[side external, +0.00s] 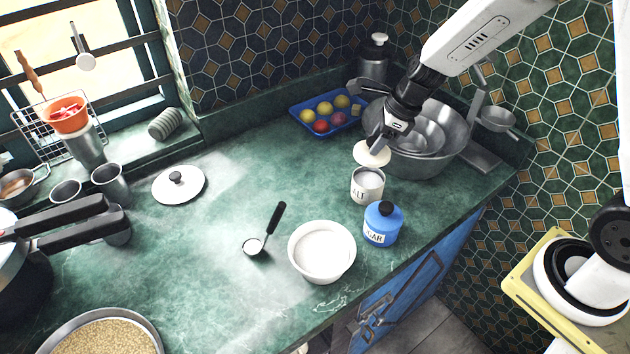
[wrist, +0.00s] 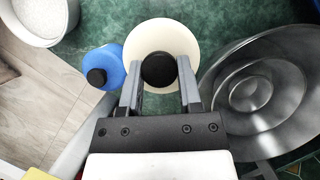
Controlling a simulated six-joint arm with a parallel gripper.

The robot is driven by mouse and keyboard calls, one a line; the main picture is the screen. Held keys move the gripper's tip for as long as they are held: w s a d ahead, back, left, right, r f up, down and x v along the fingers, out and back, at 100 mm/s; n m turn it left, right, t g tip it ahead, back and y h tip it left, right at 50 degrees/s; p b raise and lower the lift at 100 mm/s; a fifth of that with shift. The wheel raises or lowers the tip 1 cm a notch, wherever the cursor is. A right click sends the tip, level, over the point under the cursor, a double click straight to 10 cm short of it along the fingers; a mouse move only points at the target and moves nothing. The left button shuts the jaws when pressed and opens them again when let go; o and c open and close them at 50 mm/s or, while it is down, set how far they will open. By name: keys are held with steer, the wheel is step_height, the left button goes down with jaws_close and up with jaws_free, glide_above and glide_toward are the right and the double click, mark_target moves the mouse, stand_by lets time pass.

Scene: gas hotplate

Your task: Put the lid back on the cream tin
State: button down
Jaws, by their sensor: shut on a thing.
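The cream tin (side external: 367,191) stands open on the green counter, with white contents showing and dark letters ending in "LT" on its side. My gripper (side external: 380,140) is shut on the black knob (wrist: 159,70) of the cream lid (side external: 371,154). The lid is held above the tin, slightly toward the back in the side view. In the wrist view the lid (wrist: 186,38) shows as a round disc between the fingers and hides the tin below it.
A blue sugar tin (side external: 382,226) with a black knob stands close in front of the cream tin. A white bowl (side external: 322,278) is to its left. Large metal bowls (side external: 450,150) stand close on the right. A blue tray (side external: 297,122) of coloured balls lies behind.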

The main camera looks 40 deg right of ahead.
mark_target(374, 163)
steer(key=shift+d, duration=0.2)
steer(key=shift+f, duration=0.15)
steer(key=shift+f, duration=3.05)
steer(key=shift+f, duration=0.15)
stand_by(0.4)
jaws_free()
stand_by(0.5)
steer(key=shift+r, duration=3.5)
